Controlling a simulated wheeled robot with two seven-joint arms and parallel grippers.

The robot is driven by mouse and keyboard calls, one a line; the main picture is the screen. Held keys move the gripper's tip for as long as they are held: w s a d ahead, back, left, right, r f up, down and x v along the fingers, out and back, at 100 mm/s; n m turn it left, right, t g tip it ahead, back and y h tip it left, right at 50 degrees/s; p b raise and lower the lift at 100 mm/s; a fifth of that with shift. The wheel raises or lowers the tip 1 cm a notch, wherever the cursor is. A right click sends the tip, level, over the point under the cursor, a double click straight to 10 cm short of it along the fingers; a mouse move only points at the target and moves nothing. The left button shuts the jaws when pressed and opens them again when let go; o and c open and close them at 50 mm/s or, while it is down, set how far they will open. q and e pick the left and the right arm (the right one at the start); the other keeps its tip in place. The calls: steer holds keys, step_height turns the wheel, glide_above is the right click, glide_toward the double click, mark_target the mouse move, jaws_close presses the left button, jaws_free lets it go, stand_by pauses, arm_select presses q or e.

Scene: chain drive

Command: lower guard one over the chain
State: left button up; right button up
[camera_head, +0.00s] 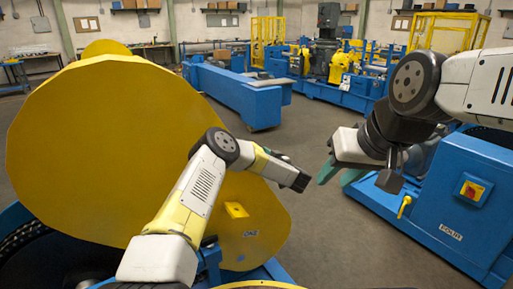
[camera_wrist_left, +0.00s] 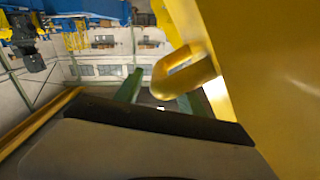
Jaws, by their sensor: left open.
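Guard one, a big yellow cover (camera_head: 90,150) with a small "ONE" label, fills the left of the head view and stands tilted up. A dark chain-like band (camera_head: 22,238) shows below it at the lower left. My left arm reaches across the guard's front; its fingertips cannot be made out in the head view. In the left wrist view, my left gripper (camera_wrist_left: 160,95) has its green fingers apart, close to a rounded yellow handle (camera_wrist_left: 185,75) beside a yellow panel. My right gripper (camera_head: 339,175) has its teal fingers apart, with nothing seen between them.
A long blue bench (camera_head: 235,92) and other blue and yellow machines stand behind. The grey floor (camera_head: 325,235) between guard and cabinet is clear.

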arm_select(q)
steer(key=x, duration=0.4)
jaws_close()
stand_by(1.4)
